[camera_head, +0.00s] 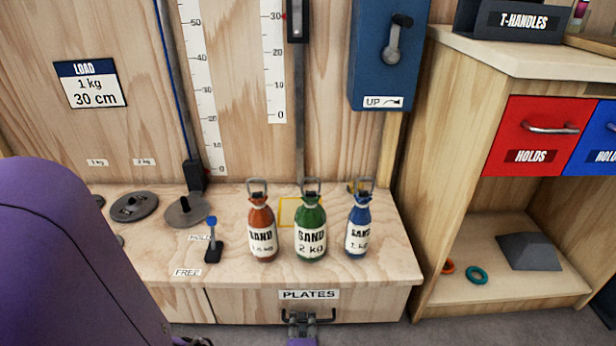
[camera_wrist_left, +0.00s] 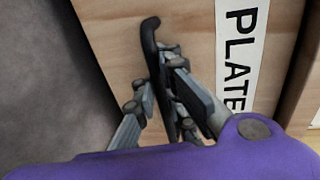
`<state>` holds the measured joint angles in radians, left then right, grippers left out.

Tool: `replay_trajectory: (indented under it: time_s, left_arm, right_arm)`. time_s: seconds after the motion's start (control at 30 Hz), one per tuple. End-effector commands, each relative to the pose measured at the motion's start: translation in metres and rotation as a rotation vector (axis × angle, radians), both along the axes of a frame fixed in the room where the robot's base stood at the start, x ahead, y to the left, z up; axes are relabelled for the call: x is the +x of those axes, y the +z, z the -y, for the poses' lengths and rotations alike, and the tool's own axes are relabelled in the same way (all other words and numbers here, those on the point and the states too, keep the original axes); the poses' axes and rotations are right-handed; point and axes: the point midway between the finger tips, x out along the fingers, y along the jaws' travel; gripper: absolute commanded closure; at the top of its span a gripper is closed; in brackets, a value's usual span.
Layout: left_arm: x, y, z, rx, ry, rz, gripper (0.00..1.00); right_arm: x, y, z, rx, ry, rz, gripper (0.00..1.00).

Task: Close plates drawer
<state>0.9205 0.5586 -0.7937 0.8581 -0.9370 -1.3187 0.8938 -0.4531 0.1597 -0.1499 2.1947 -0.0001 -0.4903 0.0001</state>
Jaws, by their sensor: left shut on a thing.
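The plates drawer (camera_head: 250,305) is a wooden front under the bench top, with a white PLATES label and a black bar handle (camera_head: 325,314). It looks about flush with the bench front; any small gap is too fine to tell. My left gripper (camera_head: 302,322) is at the handle, its fingers shut around it. In the left wrist view, the grey fingers (camera_wrist_left: 165,100) pinch the dark handle (camera_wrist_left: 150,40), with the PLATES label (camera_wrist_left: 240,60) beside them. My purple arm covers the left of the head view. My right gripper is not in view.
On the bench top (camera_head: 380,268) stand a red (camera_head: 262,228), a green (camera_head: 310,225) and a blue sand bottle (camera_head: 359,226). Grey plates (camera_head: 186,211) and a small blue-knobbed lever (camera_head: 212,240) sit to the left. A shelf unit (camera_head: 450,200) with a red HOLDS drawer (camera_head: 535,130) stands at right.

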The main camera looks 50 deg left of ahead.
Motion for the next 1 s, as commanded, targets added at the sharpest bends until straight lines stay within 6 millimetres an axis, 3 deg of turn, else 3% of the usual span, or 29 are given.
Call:
replay_trajectory:
  time_s: [0.13, 0.23, 0.63, 0.77, 1.0]
  left_arm:
    - [0.002, 0.002, 0.001, 0.004, -0.003, 0.003, 1.0]
    - [0.002, 0.002, 0.001, 0.004, -0.003, 0.003, 0.83]
    - [-0.001, 0.001, 0.004, 0.001, -0.003, 0.002, 0.83]
    - [-0.011, 0.003, 0.015, -0.001, -0.003, 0.0, 0.83]
    - [-0.044, 0.014, 0.053, -0.002, -0.003, 0.001, 0.83]
  right_arm:
    - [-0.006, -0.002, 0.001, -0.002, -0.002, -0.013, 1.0]
    - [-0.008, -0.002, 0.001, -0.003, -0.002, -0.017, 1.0]
    - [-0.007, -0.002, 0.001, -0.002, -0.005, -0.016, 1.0]
    - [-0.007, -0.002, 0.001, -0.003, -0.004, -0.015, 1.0]
    - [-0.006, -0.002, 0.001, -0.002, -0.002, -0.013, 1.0]
